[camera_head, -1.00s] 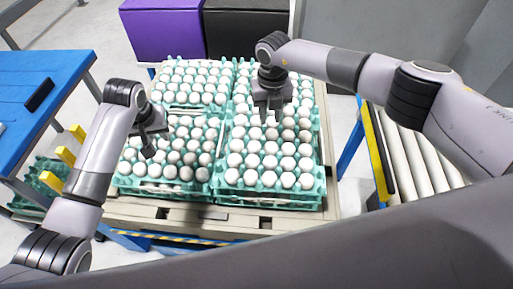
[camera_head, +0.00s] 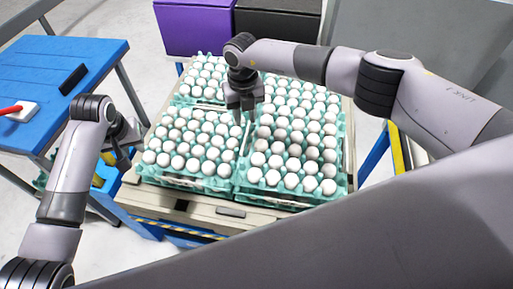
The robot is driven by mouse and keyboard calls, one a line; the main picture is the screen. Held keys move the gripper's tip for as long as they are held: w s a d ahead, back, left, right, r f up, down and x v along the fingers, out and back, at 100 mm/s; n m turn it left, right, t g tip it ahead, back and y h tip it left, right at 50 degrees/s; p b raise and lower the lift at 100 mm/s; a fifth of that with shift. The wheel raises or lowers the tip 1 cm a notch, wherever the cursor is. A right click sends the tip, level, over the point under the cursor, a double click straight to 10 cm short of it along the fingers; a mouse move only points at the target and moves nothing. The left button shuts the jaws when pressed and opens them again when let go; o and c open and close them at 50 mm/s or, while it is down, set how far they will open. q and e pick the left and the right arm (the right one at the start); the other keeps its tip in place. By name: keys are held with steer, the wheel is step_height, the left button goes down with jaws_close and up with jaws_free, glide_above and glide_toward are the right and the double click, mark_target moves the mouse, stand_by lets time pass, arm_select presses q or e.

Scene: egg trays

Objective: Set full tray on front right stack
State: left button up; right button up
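Green trays full of white eggs stand in stacks on a beige pallet. The front right stack (camera_head: 290,199) and the front left stack (camera_head: 190,181) are nearest me, with more egg trays behind them. My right gripper (camera_head: 246,108) hangs above the middle of the stacks, near the gap between left and right. My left gripper (camera_head: 124,165) is at the left edge of the front left stack, beside its eggs. Neither gripper visibly carries a tray. The finger openings are too small to judge well.
A blue table (camera_head: 100,52) with a black item (camera_head: 73,80) and a white item with a red handle (camera_head: 22,112) stands at the left. A purple box (camera_head: 195,28) and a black box (camera_head: 278,22) are behind the pallet. A roller conveyor lies at the right, mostly behind my arm.

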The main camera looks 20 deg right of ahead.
steer(key=shift+a, duration=0.2)
arm_select(q)
steer(key=shift+s+a, duration=0.1)
steer(key=shift+a, duration=0.2)
arm_select(e)
step_height(320, 180, up, 12)
steer(key=shift+d, duration=0.25)
